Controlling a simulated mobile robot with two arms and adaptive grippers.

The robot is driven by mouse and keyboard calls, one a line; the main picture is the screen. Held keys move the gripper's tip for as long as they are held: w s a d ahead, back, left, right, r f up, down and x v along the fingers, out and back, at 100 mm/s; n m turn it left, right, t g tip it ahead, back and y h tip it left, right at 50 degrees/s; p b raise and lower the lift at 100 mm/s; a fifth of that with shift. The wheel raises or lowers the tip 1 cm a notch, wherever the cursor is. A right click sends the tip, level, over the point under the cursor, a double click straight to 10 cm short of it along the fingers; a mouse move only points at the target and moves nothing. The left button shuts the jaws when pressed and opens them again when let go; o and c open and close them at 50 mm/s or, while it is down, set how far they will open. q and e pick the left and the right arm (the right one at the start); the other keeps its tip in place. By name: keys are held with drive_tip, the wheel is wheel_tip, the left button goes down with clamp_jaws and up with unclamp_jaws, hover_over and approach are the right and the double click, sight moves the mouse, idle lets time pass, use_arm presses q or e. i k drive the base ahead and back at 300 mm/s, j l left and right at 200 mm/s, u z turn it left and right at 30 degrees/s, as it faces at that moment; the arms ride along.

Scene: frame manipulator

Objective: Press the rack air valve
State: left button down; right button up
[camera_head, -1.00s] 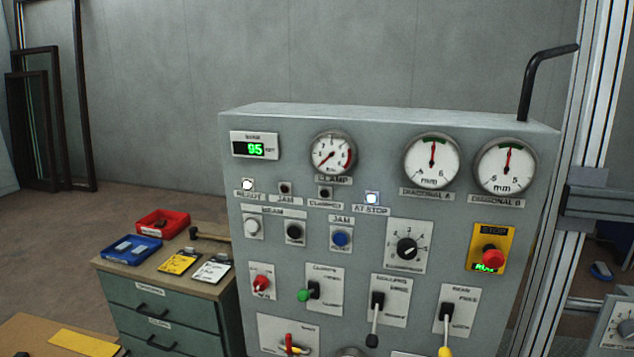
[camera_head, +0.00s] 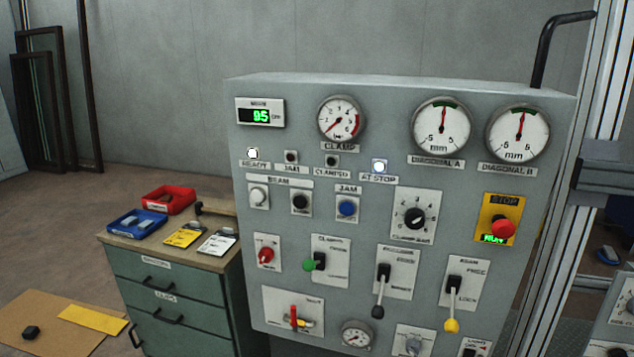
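A grey control panel (camera_head: 400,160) stands in front of me. At its lower left is a white plate (camera_head: 277,300) with a valve that has a red handle (camera_head: 293,318) and a yellowish part beside it. The small label on that plate is too blurred to read, so I cannot tell surely that this is the rack air valve. A small round gauge (camera_head: 357,335) sits to its right at the panel's bottom. Neither of my grippers is in view.
Above are levers with green (camera_head: 310,265), black (camera_head: 377,311) and yellow (camera_head: 452,325) knobs, a red stop button (camera_head: 503,229) and dials. At left, a drawer cabinet (camera_head: 180,270) bears a red bin (camera_head: 180,197) and a blue bin (camera_head: 137,222). A black rail (camera_head: 546,45) rises at upper right.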

sight(292, 308)
drive_tip(key=i+j, duration=0.25)
drive_tip(key=i, duration=0.15)
drive_tip(key=i+j, duration=0.25)
drive_tip(key=i, duration=0.15)
